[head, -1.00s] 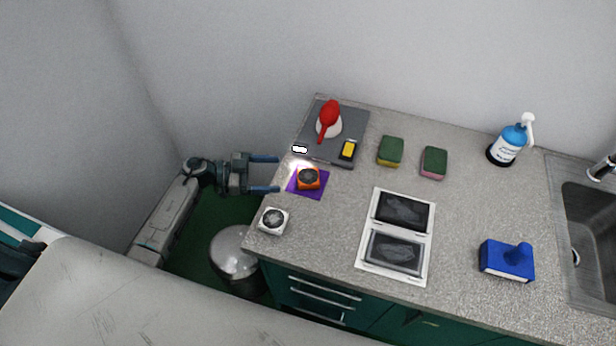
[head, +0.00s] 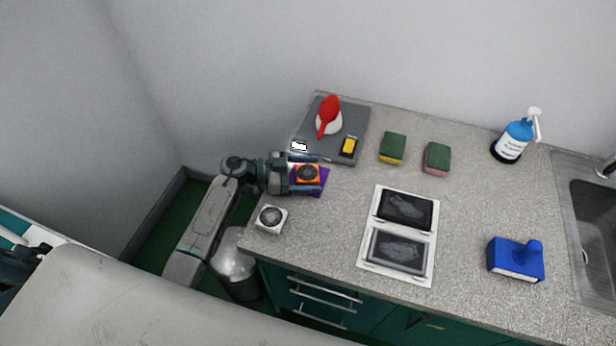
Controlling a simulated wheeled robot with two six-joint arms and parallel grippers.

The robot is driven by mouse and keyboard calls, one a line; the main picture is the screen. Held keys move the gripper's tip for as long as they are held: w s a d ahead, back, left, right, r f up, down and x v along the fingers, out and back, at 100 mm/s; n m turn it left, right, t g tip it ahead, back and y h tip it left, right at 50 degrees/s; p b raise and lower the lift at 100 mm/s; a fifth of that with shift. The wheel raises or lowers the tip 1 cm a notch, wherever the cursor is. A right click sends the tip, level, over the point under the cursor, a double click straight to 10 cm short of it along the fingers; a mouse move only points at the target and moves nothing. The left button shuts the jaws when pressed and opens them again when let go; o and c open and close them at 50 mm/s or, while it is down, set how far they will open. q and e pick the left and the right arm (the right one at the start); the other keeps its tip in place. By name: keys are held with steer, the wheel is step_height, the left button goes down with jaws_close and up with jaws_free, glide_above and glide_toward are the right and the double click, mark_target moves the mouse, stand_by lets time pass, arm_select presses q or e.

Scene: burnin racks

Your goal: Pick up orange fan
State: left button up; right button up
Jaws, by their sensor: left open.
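The orange fan (head: 307,174) is a small square block with a dark round face, sitting on a purple mat (head: 318,191) near the counter's left edge. My left gripper (head: 318,174) comes in from the left with its fingers on the far and near sides of the fan. The jaws are open around it; whether a finger touches it I cannot tell. My right gripper is not in view.
A white fan (head: 271,219) stands just in front, near the counter edge. A grey board (head: 357,120) behind holds a red-and-white item (head: 329,118) and a yellow-black item (head: 348,146). A white framed panel (head: 366,261) lies to the right. Sponges (head: 392,148) stand farther back.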

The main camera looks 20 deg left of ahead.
arm_select(q)
steer(key=shift+a, duration=0.1)
steer(key=shift+c, duration=0.2)
steer(key=shift+s, duration=0.1)
steer(key=c, duration=1.1)
steer(key=shift+r, duration=0.1)
